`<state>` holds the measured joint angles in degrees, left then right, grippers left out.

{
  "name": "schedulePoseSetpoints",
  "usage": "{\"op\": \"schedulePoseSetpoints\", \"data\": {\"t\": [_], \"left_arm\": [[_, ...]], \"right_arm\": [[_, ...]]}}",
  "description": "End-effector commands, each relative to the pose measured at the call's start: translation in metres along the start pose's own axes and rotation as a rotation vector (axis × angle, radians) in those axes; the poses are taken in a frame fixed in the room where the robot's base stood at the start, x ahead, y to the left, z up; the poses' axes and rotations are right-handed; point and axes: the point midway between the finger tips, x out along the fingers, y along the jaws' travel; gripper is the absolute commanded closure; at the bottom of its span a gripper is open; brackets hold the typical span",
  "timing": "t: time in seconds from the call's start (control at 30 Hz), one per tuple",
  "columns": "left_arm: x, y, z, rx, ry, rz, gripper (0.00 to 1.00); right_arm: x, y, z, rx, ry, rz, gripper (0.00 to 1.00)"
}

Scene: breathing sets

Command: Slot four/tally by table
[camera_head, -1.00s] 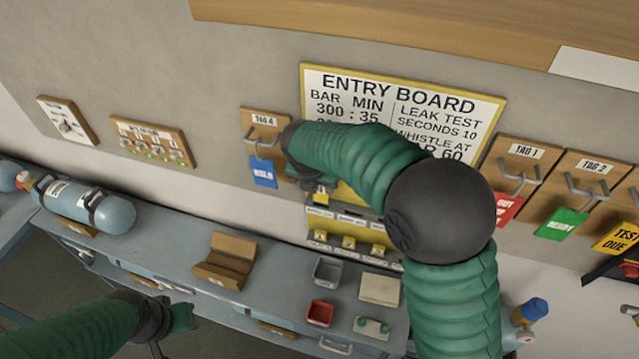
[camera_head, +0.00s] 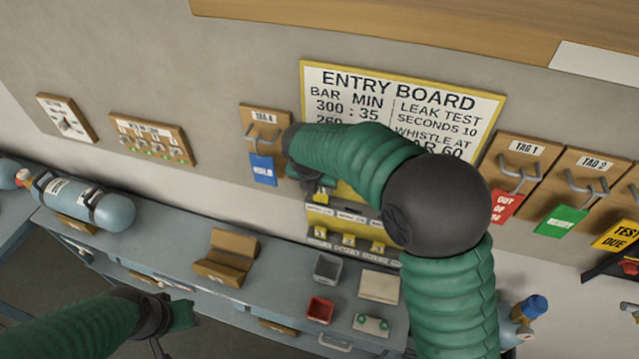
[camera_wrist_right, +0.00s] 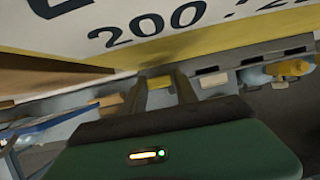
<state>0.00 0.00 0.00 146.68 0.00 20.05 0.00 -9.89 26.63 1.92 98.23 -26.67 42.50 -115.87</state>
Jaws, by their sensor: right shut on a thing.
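My right gripper (camera_head: 314,186) is at the left side of the yellow tally rack, below the entry board (camera_head: 480,103). It is shut on a small yellow tally, which shows between the two fingers in the right wrist view (camera_wrist_right: 159,82). The yellow rack (camera_head: 345,222) has a row of labelled slots. Several yellow tallies (camera_head: 348,240) sit along its lower row. My right forearm hides part of the board and the rack's upper part. Whether the held tally touches a slot cannot be told. My left gripper (camera_head: 182,316) is low at the left, away from the rack; its jaws are unclear.
The tag 4 hook board with a blue tag (camera_head: 263,169) hangs just left of my right gripper. Red (camera_head: 507,205) and green (camera_head: 562,221) tags hang to the right. The bench below carries a cylinder (camera_head: 105,208), a wooden cradle (camera_head: 226,258), a grey bin (camera_head: 327,268) and a red bin (camera_head: 320,309).

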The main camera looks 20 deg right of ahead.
Motion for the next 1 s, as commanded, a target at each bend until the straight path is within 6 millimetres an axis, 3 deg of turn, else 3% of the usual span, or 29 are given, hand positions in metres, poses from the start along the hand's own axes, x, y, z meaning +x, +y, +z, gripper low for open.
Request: {"op": "schedulePoseSetpoints", "data": {"t": [1.0], "left_arm": [[0.012,0.0,0.003,0.0,0.0,0.0,0.64]], "right_arm": [[0.024,0.0,-0.01,0.001,0.0,0.001,1.0]]}}
